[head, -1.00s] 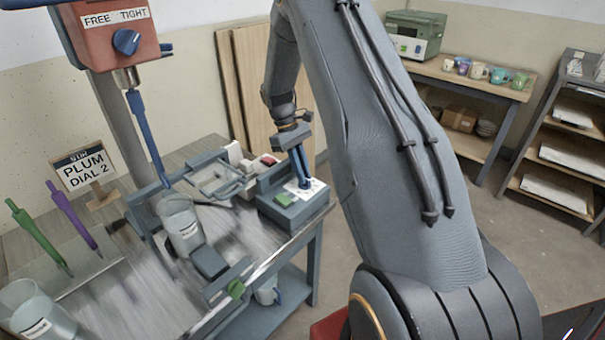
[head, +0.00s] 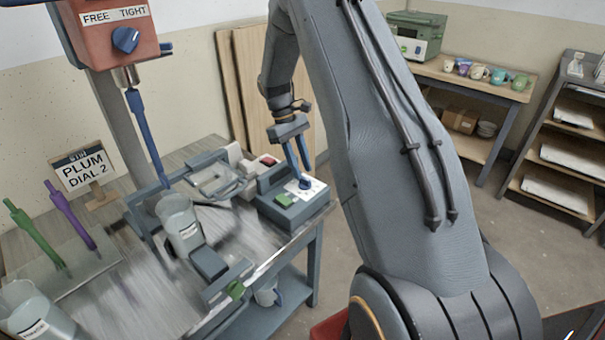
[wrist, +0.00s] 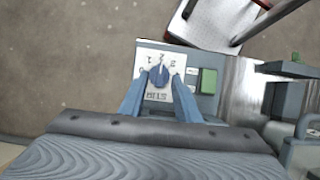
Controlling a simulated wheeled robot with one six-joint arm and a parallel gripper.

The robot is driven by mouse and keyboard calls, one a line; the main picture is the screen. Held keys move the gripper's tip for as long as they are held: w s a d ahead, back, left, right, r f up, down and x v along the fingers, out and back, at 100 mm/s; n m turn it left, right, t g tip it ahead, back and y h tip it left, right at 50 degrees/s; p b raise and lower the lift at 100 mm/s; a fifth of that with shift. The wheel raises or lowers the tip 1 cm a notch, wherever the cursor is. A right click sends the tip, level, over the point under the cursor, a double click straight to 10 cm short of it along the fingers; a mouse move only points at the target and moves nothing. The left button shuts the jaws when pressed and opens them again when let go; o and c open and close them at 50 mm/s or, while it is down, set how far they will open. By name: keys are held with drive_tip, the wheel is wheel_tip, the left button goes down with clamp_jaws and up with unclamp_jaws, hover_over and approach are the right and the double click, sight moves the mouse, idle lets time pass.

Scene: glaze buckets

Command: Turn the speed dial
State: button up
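The blue speed dial (head: 305,184) sits on a white plate on top of the grey control box (head: 290,215). In the wrist view the dial (wrist: 158,76) has numbers in an arc above it and STIR below. Its pointer points roughly straight up in that view, near the middle of the arc; the exact number is too small to read surely. My gripper (head: 300,168) is open over the box. A sign (head: 80,170) reads PLUM DIAL 2.
A green button (head: 284,200) sits beside the dial plate. A clear bucket (head: 180,222) stands under the blue stirring shaft (head: 145,135). The red mixer head (head: 110,35) has its own blue knob, marked FREE and TIGHT. Green and purple sticks stand at the left.

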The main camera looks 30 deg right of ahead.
drive_tip(key=shift+b+v, duration=0.5)
drive_tip(key=shift+v, duration=2.15)
